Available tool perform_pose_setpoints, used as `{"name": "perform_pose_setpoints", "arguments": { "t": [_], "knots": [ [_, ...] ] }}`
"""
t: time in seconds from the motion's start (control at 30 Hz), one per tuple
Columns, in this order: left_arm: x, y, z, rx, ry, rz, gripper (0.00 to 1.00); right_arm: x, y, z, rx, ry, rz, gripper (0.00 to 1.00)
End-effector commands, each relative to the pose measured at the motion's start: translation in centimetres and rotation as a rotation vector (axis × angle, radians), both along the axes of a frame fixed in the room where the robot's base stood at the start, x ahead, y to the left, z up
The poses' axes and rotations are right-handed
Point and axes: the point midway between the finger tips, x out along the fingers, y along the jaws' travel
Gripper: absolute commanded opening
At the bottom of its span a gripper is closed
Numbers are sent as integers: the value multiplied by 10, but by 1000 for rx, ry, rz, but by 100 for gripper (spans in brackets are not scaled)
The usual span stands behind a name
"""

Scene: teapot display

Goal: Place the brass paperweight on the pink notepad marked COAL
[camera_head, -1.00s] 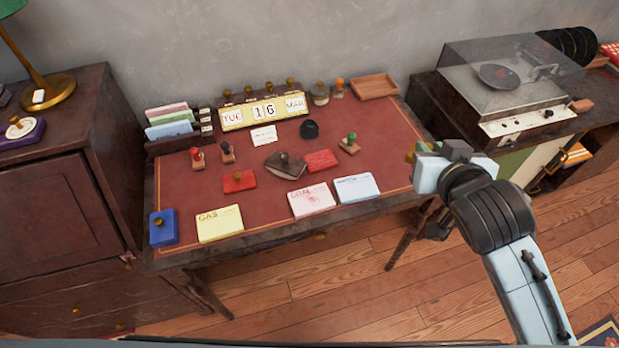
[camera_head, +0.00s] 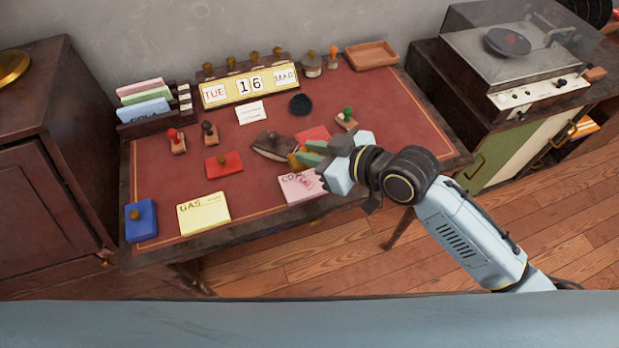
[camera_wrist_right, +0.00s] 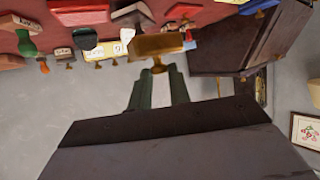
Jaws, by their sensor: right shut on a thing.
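The pink notepad marked COAL (camera_head: 298,190) lies near the front edge of the desk, its right end partly hidden by my right gripper. My right gripper (camera_head: 305,156) reaches in from the right, above the desk just behind the pink notepad. It is shut on the brass paperweight (camera_head: 295,161), a small golden piece at its fingertips. In the right wrist view the paperweight (camera_wrist_right: 160,46) shows as a brass block with a knob, at the ends of the green fingers (camera_wrist_right: 157,80). My left gripper is not in view.
A yellow notepad marked GAS (camera_head: 203,213) and a blue stamp pad (camera_head: 140,220) lie to the left. A dark blotter (camera_head: 272,146), a red pad (camera_head: 223,164) and a green-handled stamp (camera_head: 347,118) stand close by. A record player (camera_head: 510,65) is at the right.

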Motion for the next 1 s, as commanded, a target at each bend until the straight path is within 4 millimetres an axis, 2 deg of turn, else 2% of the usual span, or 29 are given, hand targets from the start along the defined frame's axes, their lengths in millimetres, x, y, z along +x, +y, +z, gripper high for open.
{"name": "perform_pose_setpoints", "arguments": {
  "t": [0.03, 0.1, 0.37, 0.57, 0.93, 0.97, 1.0],
  "knots": [
    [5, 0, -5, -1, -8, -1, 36, 0, 0, -12, 2, 2, -1, 0],
    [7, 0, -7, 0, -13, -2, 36, 0, 0, -22, 4, 0, -2, 0],
    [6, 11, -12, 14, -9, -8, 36, 0, 0, -43, 3, -1, -2, 0],
    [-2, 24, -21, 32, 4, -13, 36, 0, 0, -70, 3, 0, -3, 0],
    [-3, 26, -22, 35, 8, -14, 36, 1, 0, -73, 3, -3, -3, 0],
    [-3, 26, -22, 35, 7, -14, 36, 0, 0, -75, 1, 1, -3, 20],
    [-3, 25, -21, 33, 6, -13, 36, 0, 0, -75, 1, 1, -3, 26]
  ]
}}
